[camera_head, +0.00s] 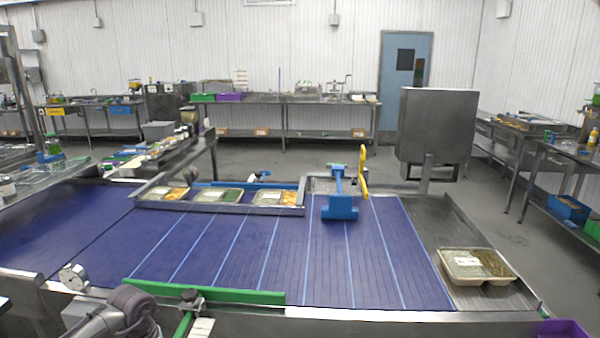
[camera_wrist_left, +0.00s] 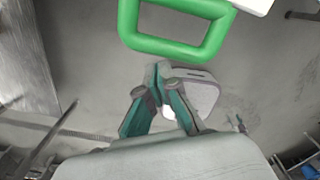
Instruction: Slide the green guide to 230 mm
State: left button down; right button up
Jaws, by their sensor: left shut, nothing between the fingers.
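The green guide (camera_head: 225,294) is a long bar lying along the near edge of the blue conveyor in the head view. A dark knob (camera_head: 190,295) sits on it, and a green rod runs down from there beside a white strip (camera_head: 201,327) whose marks I cannot read. In the left wrist view a green loop handle (camera_wrist_left: 172,47) with a white piece at its upper right lies beyond my left gripper (camera_wrist_left: 160,72). The fingertips are together and empty, apart from the loop in the picture. My left arm shows at the bottom left of the head view; its fingertips are hidden there.
Several filled trays (camera_head: 220,195) sit in a lane across the conveyor. A blue pusher block (camera_head: 340,207) stands right of them. A two-part tray (camera_head: 476,266) lies at the right. The near conveyor surface is clear.

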pick_arm(q)
jog(key=shift+w+b, duration=0.35)
jog(key=shift+w, duration=0.1)
dwell(0.6)
jog(key=s+r+p, duration=0.3)
jog(key=r+p, duration=0.4)
jog(key=r, duration=0.1)
jog(key=shift+p, duration=0.3)
dwell(0.7)
jog(key=shift+a, duration=0.1)
